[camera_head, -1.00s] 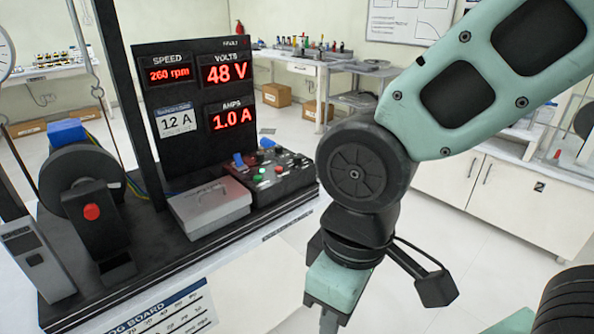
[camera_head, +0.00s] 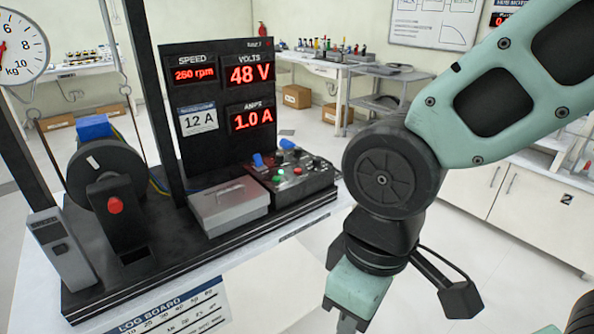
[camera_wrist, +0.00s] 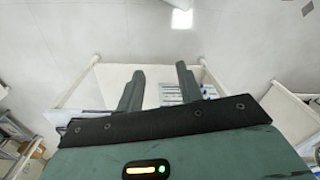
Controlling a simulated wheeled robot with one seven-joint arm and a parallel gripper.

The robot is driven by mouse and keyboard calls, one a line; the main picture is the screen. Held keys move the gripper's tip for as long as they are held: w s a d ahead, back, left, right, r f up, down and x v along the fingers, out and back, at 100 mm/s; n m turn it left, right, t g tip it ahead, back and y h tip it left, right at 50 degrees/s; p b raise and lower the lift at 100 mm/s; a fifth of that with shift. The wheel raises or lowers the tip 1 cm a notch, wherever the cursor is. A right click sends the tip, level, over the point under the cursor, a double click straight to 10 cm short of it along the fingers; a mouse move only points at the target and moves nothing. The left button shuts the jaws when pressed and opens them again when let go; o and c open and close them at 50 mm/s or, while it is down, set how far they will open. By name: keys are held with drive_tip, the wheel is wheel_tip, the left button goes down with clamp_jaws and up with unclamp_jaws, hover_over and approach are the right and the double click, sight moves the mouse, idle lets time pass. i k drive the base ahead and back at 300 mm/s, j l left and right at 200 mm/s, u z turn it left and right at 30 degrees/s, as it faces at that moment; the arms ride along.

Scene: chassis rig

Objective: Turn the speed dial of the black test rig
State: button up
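The black test rig (camera_head: 285,219) stands on a white table at the left of the head view. Its display panel (camera_head: 215,140) reads 260 rpm, 48 V and 1.0 A. A black control box (camera_head: 312,180) at its right end carries several knobs, a red button and a green button. I cannot tell which knob is the speed dial. My gripper (camera_wrist: 158,85) is open and empty in the wrist view, its two fingers apart. In the head view it hangs right of the rig, apart from it, and its tips are cut off by the lower edge.
A grey metal box (camera_head: 228,205) sits on the rig left of the control box. A black wheel (camera_head: 92,190) and a hanging scale (camera_head: 22,45) are at the left. A log board (camera_head: 165,310) is at the front. Floor is clear between the rig and the white cabinets (camera_head: 540,200).

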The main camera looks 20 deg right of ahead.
sight(317, 161)
drive_tip(key=i+j, duration=0.15)
drive_tip(key=i, duration=0.35)
drive_tip(key=i+j, duration=0.15)
drive_tip(key=i, duration=0.35)
drive_tip(key=j+u, duration=0.05)
